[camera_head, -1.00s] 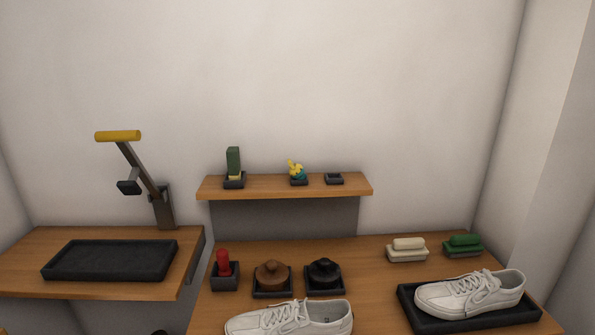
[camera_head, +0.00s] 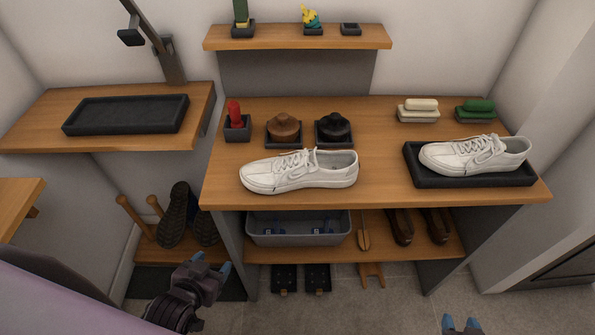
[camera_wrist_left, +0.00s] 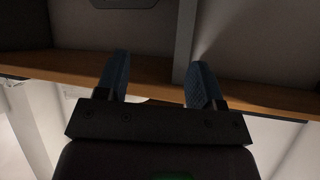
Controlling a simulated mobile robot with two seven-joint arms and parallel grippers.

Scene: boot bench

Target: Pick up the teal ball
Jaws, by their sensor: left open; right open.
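A small teal, rounded thing with yellow on top (camera_head: 311,20) sits in a dark holder on the upper shelf (camera_head: 270,39); it is the only teal thing I see, too small to tell surely as a ball. My left gripper (camera_head: 211,264) is open and empty, low in front of the bench's left side, far below the shelf. In the left wrist view its two blue fingers (camera_wrist_left: 159,82) are apart with nothing between them. My right gripper (camera_head: 460,323) shows only its blue fingertips at the bottom edge, open and well away from the shelf.
The bench top (camera_head: 385,160) holds a white shoe (camera_head: 300,172), another shoe on a black tray (camera_head: 415,178), brushes and a red-topped item (camera_head: 235,115). A side shelf with a black tray (camera_head: 125,114) stands left. Below are a grey bin (camera_head: 300,229) and dark shoes.

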